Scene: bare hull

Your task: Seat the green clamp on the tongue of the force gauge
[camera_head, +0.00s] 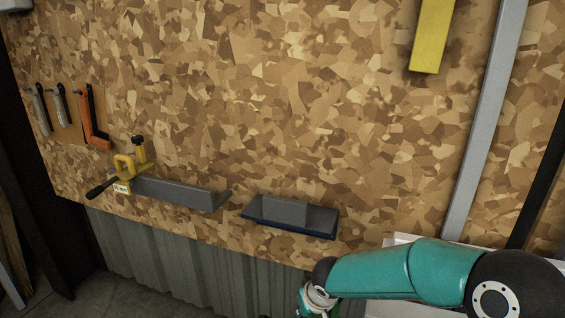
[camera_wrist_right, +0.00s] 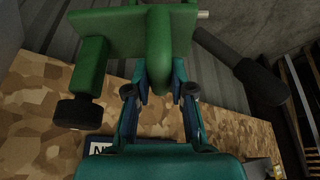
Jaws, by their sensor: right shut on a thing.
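The green clamp (camera_wrist_right: 120,38) fills the upper part of the right wrist view. My right gripper (camera_wrist_right: 160,92) is shut on its green bar, with a finger on either side. A dark screw knob (camera_wrist_right: 75,113) and a dark handle (camera_wrist_right: 262,85) belong to the clamp. In the head view a grey and dark-blue block (camera_head: 290,215), probably the force gauge, sits low on the board. A dark part with a white "N" label (camera_wrist_right: 103,148) shows below my fingers in the wrist view; its tongue cannot be made out. My left gripper is not in view.
A yellow clamp (camera_head: 124,166) sits at the left end of a grey ledge (camera_head: 180,194). An orange tool (camera_head: 95,120) hangs on the chipboard (camera_head: 270,110), near two grey tools. A yellow bar (camera_head: 432,35) hangs at upper right. The middle of the board is bare.

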